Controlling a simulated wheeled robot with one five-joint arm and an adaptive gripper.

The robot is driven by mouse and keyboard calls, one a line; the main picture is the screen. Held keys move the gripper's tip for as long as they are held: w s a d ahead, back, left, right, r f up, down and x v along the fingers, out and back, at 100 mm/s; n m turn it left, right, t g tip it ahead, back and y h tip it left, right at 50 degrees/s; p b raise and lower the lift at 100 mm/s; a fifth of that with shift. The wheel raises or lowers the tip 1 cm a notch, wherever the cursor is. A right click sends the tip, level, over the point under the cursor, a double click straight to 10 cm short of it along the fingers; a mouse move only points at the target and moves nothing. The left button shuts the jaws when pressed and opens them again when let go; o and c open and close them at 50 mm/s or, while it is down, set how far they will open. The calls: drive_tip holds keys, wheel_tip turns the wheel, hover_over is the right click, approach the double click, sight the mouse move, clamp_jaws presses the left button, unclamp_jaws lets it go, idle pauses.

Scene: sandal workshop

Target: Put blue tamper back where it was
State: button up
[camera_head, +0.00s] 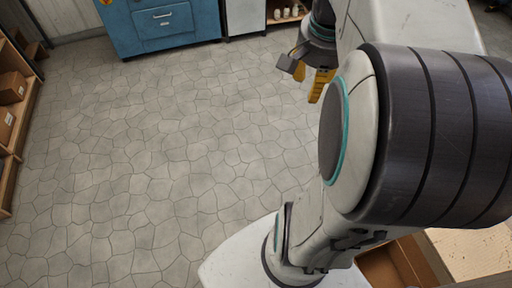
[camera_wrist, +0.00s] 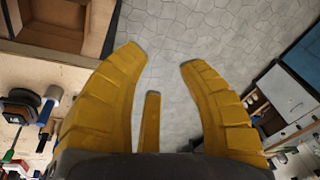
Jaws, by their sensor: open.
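My gripper (camera_wrist: 166,60) is open, with its yellow fingers apart and nothing between them; only stone floor shows beyond the fingertips. In the head view my gripper (camera_head: 308,76) hangs at the upper right, above the floor. A small tool with a blue part (camera_wrist: 50,105) is at the left edge of the wrist view, on a pale wooden worktop (camera_wrist: 15,72). It may be the blue tamper, but it is too small and partly cut off by a finger to be sure. It is well to the left of the fingers. No tamper shows in the head view.
An open wooden box (camera_wrist: 88,40) is at the worktop's edge, beside dark and green-handled tools. Blue cabinets (camera_head: 165,25) stand at the back. Shelves with boxes (camera_head: 12,88) line the left. The stone floor (camera_head: 150,160) between is clear.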

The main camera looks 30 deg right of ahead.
drive_tip(key=s+a+f+n+t, duration=0.1)
drive_tip(key=s+a+f+n, duration=0.1)
drive_tip(key=a+n, duration=0.4)
drive_tip(key=s+a+f+n+t+y, duration=0.1)
drive_tip(key=a+f+n, duration=0.4)
drive_tip(key=a, duration=0.5)
drive_tip(key=shift+s+n, duration=0.45)
drive_tip(key=shift+n, duration=0.75)
